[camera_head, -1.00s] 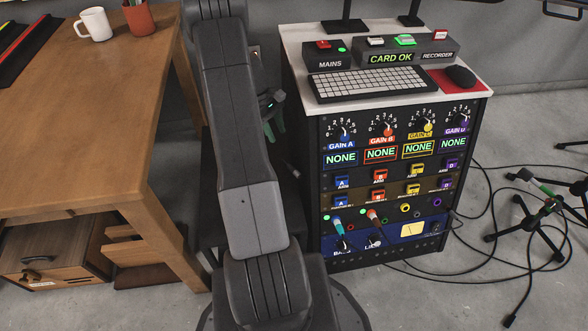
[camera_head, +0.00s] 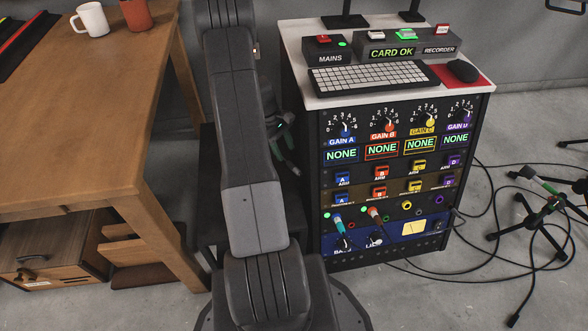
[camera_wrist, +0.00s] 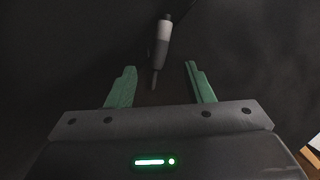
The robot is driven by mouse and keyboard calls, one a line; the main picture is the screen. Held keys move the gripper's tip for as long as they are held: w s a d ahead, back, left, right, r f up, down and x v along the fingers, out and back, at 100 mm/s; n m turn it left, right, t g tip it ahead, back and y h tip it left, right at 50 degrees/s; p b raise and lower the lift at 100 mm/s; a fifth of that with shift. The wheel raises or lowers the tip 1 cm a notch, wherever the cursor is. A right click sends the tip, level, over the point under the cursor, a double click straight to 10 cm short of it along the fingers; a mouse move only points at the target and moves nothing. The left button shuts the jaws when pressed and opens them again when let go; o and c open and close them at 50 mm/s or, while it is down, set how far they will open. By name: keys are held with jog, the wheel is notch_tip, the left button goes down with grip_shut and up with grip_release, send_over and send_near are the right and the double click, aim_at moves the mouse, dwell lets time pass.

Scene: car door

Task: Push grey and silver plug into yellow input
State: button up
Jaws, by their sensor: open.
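The grey and silver plug (camera_wrist: 163,42) hangs in the wrist view with its thin tip pointing down between my two green fingers. My gripper (camera_wrist: 160,68) is open, with a gap on each side of the plug. In the head view my gripper (camera_head: 286,152) is low beside the left side of the rack, partly hidden behind my arm. The yellow input (camera_head: 406,205) is a yellow-ringed socket on the lower front of the rack, with nothing in it. I cannot clearly make out the plug in the head view.
A wooden table (camera_head: 90,130) stands left of my arm. Cables and stands (camera_head: 530,215) lie on the floor at right.

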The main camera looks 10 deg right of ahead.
aim_at(288, 162)
jog(key=x, duration=0.1)
jog(key=b+x, duration=0.1)
jog(key=x, duration=0.1)
jog(key=b+x, duration=0.1)
jog(key=x, duration=0.1)
jog(key=shift+w+a+f, duration=0.25)
jog(key=shift+w+f, duration=0.05)
jog(key=shift+w, duration=0.05)
grip_shut()
